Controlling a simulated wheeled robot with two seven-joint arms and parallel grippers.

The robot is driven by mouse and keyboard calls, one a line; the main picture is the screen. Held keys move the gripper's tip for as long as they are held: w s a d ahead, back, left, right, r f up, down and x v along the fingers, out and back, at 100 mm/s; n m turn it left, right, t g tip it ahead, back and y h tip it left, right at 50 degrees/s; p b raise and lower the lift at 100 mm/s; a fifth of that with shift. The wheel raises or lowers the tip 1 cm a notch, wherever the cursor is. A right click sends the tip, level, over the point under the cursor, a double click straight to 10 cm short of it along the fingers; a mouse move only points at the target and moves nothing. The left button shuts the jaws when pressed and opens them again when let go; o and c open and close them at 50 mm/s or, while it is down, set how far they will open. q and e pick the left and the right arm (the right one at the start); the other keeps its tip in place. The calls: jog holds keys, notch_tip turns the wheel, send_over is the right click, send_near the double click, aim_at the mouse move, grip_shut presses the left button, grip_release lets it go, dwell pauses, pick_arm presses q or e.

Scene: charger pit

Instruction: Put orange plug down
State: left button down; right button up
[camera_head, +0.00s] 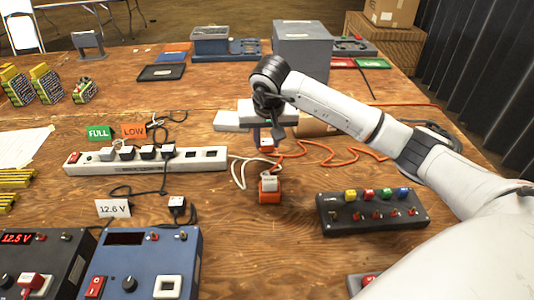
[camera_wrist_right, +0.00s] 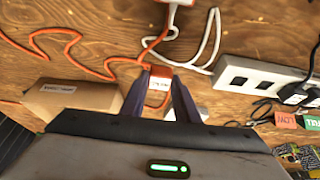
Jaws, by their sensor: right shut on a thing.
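My right gripper (camera_head: 266,136) is above the middle of the wooden table. It is shut on an orange plug (camera_head: 267,146) with a white label. In the right wrist view the plug (camera_wrist_right: 159,83) sits between the two dark fingertips (camera_wrist_right: 158,93). An orange cord (camera_head: 318,152) runs from near the plug across the table to the right. I cannot tell whether the plug touches the table. My left gripper is not in view.
A white power strip (camera_head: 205,160) with several black plugs lies to the left. An orange and white block (camera_head: 270,189) stands nearer me. A switch box (camera_head: 374,213) is at the right; a blue meter box (camera_head: 143,264) is at the front left. Bare wood lies between them.

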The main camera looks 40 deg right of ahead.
aim_at(267, 147)
jog(key=shift+f, duration=2.1)
jog(key=o, duration=1.1)
jog(key=shift+f, duration=0.1)
jog(key=shift+r, duration=0.4)
jog(key=v, duration=1.1)
jog(key=shift+s+a+r+p, duration=0.1)
jog(key=shift+s+r+p, duration=0.05)
jog(key=shift+r+p, duration=0.15)
